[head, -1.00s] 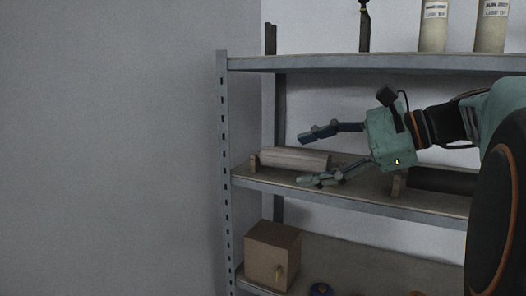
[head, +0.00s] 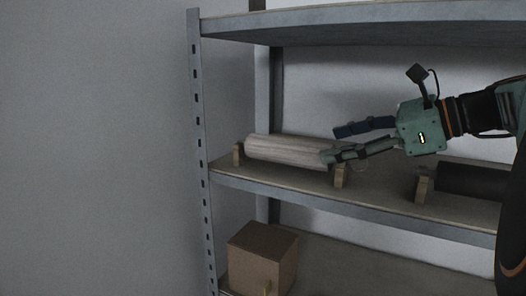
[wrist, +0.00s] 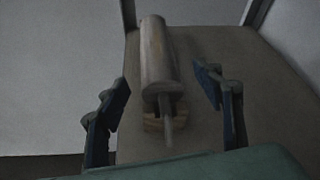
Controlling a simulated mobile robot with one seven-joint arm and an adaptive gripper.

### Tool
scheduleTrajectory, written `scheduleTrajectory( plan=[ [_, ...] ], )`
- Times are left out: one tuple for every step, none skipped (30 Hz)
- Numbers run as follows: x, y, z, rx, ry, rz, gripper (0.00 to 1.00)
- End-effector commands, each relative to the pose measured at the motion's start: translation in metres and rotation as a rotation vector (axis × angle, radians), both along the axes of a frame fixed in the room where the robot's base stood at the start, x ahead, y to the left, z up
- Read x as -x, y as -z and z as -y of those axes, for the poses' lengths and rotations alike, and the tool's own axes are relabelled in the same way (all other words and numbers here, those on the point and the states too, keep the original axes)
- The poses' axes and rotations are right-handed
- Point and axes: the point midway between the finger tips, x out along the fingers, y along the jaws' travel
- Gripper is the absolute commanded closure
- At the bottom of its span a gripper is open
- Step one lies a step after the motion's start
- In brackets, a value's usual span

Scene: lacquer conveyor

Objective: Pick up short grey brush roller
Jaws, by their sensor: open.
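The short grey brush roller (head: 285,149) lies on the middle shelf, resting on small wooden blocks (head: 238,155) near its ends. In the wrist view, the roller (wrist: 154,55) points away from me, with its thin shaft (wrist: 167,125) toward my palm over a wooden block (wrist: 153,122). My gripper (head: 332,144) is open at the roller's right end. In the wrist view, my gripper's fingers (wrist: 162,85) stand on either side of the roller's near end, with gaps on both sides. Nothing is held.
A dark roller (head: 468,181) lies on blocks farther right on the same shelf (head: 390,198). The upper shelf (head: 380,25) is above my arm. A metal post (head: 202,130) stands at the left. A cardboard box (head: 262,258) sits on the lower shelf.

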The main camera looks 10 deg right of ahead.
Motion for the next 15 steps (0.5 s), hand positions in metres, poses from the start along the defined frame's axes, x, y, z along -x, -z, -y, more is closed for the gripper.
scheduleTrajectory(
  plan=[
    [-0.005,0.003,-0.006,0.0,-0.002,0.0,0.39],
    [-0.008,0.005,-0.01,0.0,-0.002,0.0,0.39],
    [-0.011,0.006,-0.013,0.001,-0.001,0.0,0.39],
    [-0.013,0.008,-0.015,0.001,-0.001,0.0,0.39],
    [-0.015,0.009,-0.017,0.001,-0.001,0.0,0.39],
    [-0.016,0.01,-0.018,0.001,0.0,0.001,0.39],
    [-0.017,0.01,-0.019,0.001,0.001,0.001,0.39],
    [-0.018,0.01,-0.021,0.001,0.0,0.002,0.39],
    [-0.02,0.011,-0.024,0.001,-0.001,0.001,0.39],
    [-0.022,0.012,-0.026,0.001,-0.001,0.001,0.39],
    [-0.024,0.012,-0.03,0.001,-0.001,0.001,0.39],
    [-0.027,0.014,-0.035,0.0,-0.002,0.001,0.39],
    [-0.029,0.015,-0.039,0.0,-0.002,0.001,0.39],
    [-0.032,0.016,-0.043,0.0,-0.002,0.001,0.39],
    [-0.035,0.017,-0.048,0.0,-0.002,0.001,0.39]
  ],
)
